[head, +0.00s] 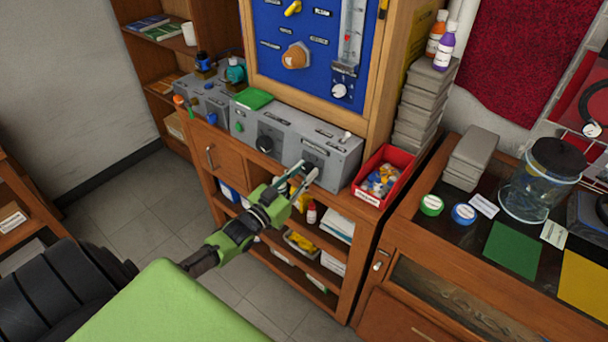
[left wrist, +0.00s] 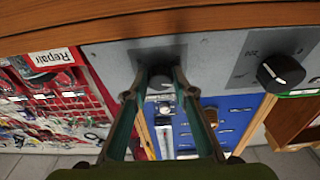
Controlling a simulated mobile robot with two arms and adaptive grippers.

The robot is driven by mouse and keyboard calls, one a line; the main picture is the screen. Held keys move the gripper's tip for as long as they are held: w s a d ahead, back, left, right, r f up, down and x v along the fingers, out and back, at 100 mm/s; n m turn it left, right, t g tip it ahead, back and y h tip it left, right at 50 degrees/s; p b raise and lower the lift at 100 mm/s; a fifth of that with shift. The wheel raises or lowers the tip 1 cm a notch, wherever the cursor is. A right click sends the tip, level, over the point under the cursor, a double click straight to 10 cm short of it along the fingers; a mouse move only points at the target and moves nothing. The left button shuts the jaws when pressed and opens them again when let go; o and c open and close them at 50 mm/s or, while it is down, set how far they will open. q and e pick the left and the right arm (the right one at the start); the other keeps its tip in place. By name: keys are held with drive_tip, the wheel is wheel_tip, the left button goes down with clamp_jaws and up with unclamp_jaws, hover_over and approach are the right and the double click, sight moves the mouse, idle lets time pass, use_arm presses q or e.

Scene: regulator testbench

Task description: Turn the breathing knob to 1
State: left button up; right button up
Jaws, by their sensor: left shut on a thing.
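A grey control box (head: 243,124) stands on the wooden cabinet and carries two black knobs on its front. The right black knob (left wrist: 160,84) is between the fingers of my left gripper (left wrist: 158,76), which is shut on it. In the head view my left gripper (head: 302,174) reaches up to the right end of the box, and its fingers hide much of that knob. The left black knob (head: 265,144) is free, and it also shows in the left wrist view (left wrist: 280,72) with a white pointer mark. The knob labels are too small to read.
A red bin (head: 370,197) of small parts stands just right of the box. A blue panel (head: 268,62) with an orange knob (head: 295,56) rises behind it. A small toggle (head: 346,137) sits on the box top. Open shelves lie below.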

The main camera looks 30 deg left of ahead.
idle(0.3)
use_arm(q)
drive_tip(key=o, duration=1.1)
drive_tip(key=s+a+f, duration=0.1)
drive_tip(key=s, duration=1.1)
drive_tip(key=shift+a, duration=0.1)
